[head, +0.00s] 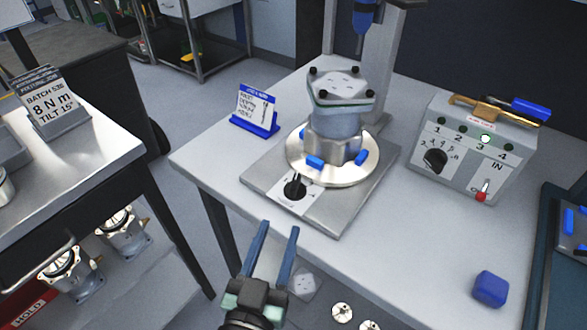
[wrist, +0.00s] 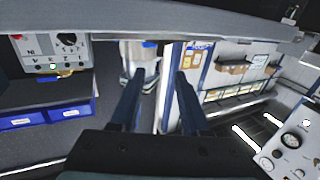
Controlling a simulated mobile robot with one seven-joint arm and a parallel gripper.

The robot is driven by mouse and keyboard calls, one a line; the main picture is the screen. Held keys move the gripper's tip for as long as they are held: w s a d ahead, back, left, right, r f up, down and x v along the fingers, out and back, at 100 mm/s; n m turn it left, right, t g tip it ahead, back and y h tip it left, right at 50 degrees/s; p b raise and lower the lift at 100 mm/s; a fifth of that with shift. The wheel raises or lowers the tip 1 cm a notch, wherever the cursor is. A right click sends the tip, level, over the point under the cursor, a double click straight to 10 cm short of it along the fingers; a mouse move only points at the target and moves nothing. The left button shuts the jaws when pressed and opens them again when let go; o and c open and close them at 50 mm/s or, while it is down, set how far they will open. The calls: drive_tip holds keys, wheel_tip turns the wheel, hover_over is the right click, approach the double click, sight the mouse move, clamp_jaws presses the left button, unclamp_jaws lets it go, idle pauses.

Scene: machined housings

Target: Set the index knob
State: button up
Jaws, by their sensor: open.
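A second black knob (head: 435,160) is on the grey control box (head: 478,150), beside a numbered scale. I cannot read which mark either knob points to. My gripper (head: 280,226) is open and empty, in front of the table's near edge, apart from the knob on the fixture. In the wrist view its two fingers (wrist: 157,88) stand apart with nothing between them. The control box also shows there, upside down at upper left (wrist: 50,52).
A housing (head: 338,105) with a bolted top stands on the round fixture plate (head: 298,165). A blue-based card (head: 256,108) is to its left, and a blue block (head: 490,288) lies at front right. A sign on the left bench (head: 50,102) reads "BATCH 536, 8 N m, TILT 15°".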

sight(292, 191)
drive_tip(key=p+x, duration=0.2)
drive_tip(key=x, duration=0.9)
drive_tip(key=shift+w+d+p, duration=0.2)
drive_tip(key=shift+w+p, duration=0.15)
drive_tip(key=shift+w, duration=0.05)
clamp_jaws()
